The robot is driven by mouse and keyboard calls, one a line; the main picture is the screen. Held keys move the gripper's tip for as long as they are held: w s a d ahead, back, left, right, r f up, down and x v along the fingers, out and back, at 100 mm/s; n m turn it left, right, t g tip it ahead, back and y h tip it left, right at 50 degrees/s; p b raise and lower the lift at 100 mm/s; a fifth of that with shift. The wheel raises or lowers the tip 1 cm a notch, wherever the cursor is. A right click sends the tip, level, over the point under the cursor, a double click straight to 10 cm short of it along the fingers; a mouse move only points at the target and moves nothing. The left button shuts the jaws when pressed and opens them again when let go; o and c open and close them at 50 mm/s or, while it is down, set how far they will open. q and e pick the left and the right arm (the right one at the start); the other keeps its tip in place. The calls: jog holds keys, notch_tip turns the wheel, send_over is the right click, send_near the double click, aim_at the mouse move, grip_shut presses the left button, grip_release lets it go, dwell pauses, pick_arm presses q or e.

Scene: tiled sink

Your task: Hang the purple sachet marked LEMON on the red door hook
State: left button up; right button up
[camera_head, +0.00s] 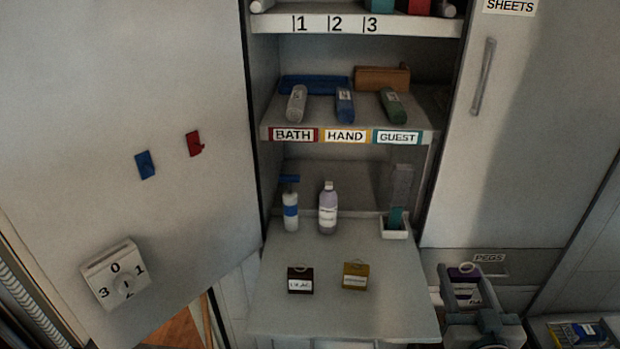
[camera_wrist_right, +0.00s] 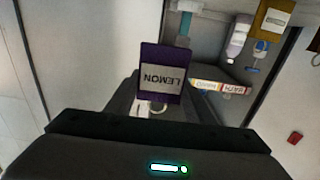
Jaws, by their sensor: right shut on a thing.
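The purple sachet (camera_head: 464,273) is in my right gripper (camera_head: 466,290), at the lower right of the head view. In the right wrist view the purple sachet (camera_wrist_right: 162,74) shows its LEMON label, with its pale loop at the fingers (camera_wrist_right: 150,106); the gripper is shut on it. The red hook (camera_head: 194,144) is on the pale open door at the left, and nothing hangs on it. My gripper is far to the right of the hook and lower in the picture. My left gripper is not in view.
A blue hook (camera_head: 145,165) is left of the red one. A dial box (camera_head: 115,275) is lower on the door. A dark sachet (camera_head: 300,280) and a yellow sachet (camera_head: 355,275) lie on the pull-out shelf (camera_head: 390,310). Behind them stand a spray bottle (camera_head: 291,209) and a bottle (camera_head: 328,212).

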jog(key=s+a+f, duration=0.1)
jog(key=s+a, duration=0.4)
jog(key=s, duration=0.5)
jog(key=shift+s+a+f, duration=0.2)
jog(key=shift+a, duration=0.15)
jog(key=shift+a, duration=0.15)
